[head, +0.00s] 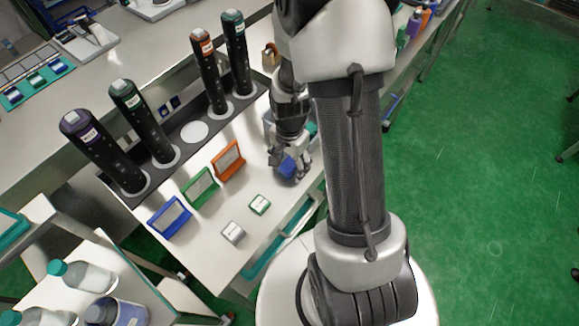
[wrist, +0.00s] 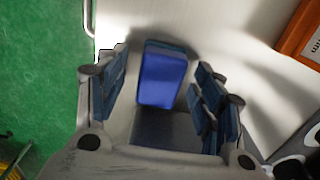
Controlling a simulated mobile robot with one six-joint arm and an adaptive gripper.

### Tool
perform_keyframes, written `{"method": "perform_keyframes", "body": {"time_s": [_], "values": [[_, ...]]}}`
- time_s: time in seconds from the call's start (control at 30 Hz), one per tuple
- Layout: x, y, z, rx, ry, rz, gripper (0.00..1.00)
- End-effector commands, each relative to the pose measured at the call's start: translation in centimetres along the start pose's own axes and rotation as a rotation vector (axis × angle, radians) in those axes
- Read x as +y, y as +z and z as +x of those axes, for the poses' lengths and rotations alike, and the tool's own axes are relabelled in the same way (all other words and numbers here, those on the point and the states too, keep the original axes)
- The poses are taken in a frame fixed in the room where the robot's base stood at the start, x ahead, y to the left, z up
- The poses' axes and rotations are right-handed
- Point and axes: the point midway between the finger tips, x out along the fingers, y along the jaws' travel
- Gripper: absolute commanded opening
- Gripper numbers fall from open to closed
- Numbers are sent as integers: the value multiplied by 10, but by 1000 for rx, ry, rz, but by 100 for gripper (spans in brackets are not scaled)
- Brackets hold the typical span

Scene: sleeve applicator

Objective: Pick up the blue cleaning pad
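The blue cleaning pad (wrist: 162,78) lies on the white table between my gripper's fingers in the wrist view. Part of it also shows in the head view (head: 288,166), under my gripper. My gripper (wrist: 160,92) is open, with one dark-padded finger to the left of the pad and the others to its right. A gap shows on both sides, so the fingers do not appear to touch it. In the head view my gripper (head: 290,168) points down over the pad, and the fingers hide part of it.
Orange (head: 229,160), green (head: 201,187) and blue (head: 169,217) framed stands are left of my gripper. Small green (head: 260,204) and grey (head: 233,233) blocks lie nearer the front. Tall dark cylinders stand behind, including one with an orange cap (head: 209,72). The table's edge is close at right.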

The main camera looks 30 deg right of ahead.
Motion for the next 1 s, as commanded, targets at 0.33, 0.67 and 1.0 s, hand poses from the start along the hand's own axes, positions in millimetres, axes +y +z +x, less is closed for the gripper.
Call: {"method": "perform_keyframes", "body": {"time_s": [0.33, 0.67, 1.0], "values": [[0, 0, 0, 0, 0, 0, 39], [0, 0, 0, -1, 1, 0, 17], [0, 0, -3, 0, 0, 0, 14]]}}
